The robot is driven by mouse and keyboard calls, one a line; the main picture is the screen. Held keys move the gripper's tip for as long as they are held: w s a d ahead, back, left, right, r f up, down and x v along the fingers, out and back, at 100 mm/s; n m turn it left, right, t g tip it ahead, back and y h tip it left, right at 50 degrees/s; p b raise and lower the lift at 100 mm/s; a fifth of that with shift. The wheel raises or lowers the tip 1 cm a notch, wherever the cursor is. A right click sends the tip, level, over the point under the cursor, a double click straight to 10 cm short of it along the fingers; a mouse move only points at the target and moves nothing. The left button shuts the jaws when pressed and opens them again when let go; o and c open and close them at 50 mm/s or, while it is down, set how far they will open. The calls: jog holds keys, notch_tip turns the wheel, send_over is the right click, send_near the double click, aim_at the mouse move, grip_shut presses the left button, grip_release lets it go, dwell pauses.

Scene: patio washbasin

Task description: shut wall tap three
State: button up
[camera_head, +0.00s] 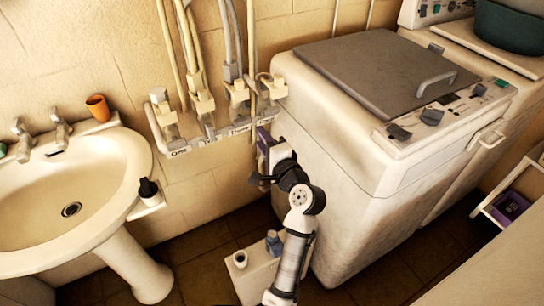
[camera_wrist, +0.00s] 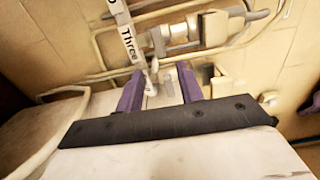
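A row of wall taps with pipes is on the wall in the head view, above a white label strip. Wall tap three (camera_head: 238,97) stands above the label "Three" (camera_head: 239,130). That label also shows in the wrist view (camera_wrist: 130,46). My gripper (camera_head: 264,146) is low beside the right end of the strip, against the washing machine's side. In the wrist view its two purple fingers (camera_wrist: 159,85) are apart. A small pale hooked part shows between them; I cannot tell whether they touch it. The handle position of tap three is unclear.
A washbasin (camera_head: 110,185) with an orange cup (camera_head: 97,108) is at the left. A white washing machine (camera_head: 345,150) stands close on the right of my arm. Pipes run up the wall.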

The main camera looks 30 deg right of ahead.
jog(key=s+b, duration=0.1)
jog(key=s, duration=0.4)
jog(key=shift+s, duration=0.25)
